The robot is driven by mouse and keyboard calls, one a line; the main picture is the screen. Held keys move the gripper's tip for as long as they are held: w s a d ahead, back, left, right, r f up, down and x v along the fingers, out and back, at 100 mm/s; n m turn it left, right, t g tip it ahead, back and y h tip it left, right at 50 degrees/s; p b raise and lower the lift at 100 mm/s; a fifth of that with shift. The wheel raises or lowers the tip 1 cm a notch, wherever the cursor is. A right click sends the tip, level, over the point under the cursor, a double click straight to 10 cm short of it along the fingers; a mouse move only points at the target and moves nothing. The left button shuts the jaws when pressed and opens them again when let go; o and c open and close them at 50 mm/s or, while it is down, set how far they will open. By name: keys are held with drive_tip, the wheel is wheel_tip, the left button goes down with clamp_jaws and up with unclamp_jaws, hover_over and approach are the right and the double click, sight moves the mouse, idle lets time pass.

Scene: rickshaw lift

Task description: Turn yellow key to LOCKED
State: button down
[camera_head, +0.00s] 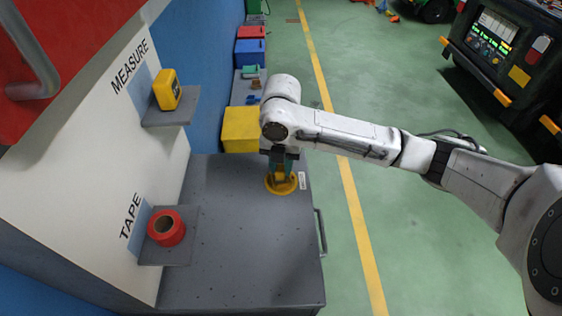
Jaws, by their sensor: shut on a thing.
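The yellow key (281,184) is on a round yellow base on the grey cabinet top (240,240), near its far right corner. My gripper (280,172) points down over it and is shut on the key's upper part. The fingers and wrist hide much of the key, so I cannot tell which way it is turned. A small white label (302,181) lies just right of the base; its writing is too small to read.
A white panel at left has shelves with a yellow tape measure (167,90) and a red tape roll (166,228). A yellow box (240,130) stands behind the cabinet. A dark vehicle (510,60) is at far right. The green floor between is clear.

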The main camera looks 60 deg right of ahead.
drive_tip(key=shift+m, duration=0.3)
drive_tip(key=shift+m+p, duration=0.4)
drive_tip(key=shift+m, duration=0.3)
drive_tip(key=c, duration=0.8)
unclamp_jaws()
wheel_tip(320, 180, up, 11)
drive_tip(key=shift+f+b, duration=0.1)
drive_tip(key=shift+b, duration=0.35)
